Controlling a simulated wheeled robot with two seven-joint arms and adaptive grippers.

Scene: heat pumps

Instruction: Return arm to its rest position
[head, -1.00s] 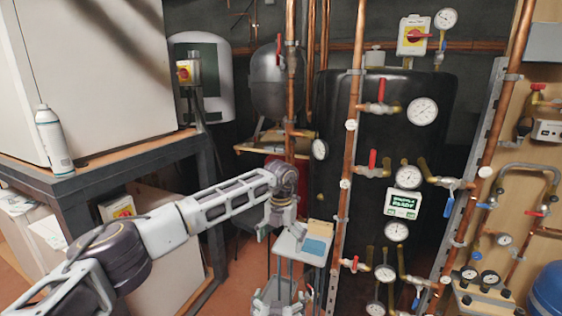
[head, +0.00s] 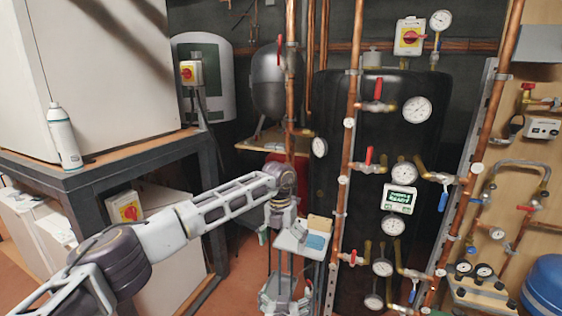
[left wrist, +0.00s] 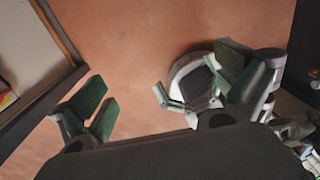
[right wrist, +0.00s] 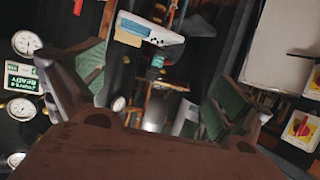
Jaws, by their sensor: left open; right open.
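My left arm reaches in from the left in the head view and bends down at the wrist. My left gripper (head: 282,222) hangs near a small tray (head: 295,243), and its fingers are too small there to read.
A black tank (head: 330,200) with copper pipes, gauges and red-handled valves stands right of my left arm. A green display (head: 399,198) reads READY. A dark-framed bench (head: 130,160) with a white bottle (head: 64,138) is at the left. Some reddish floor (head: 240,285) is bare.

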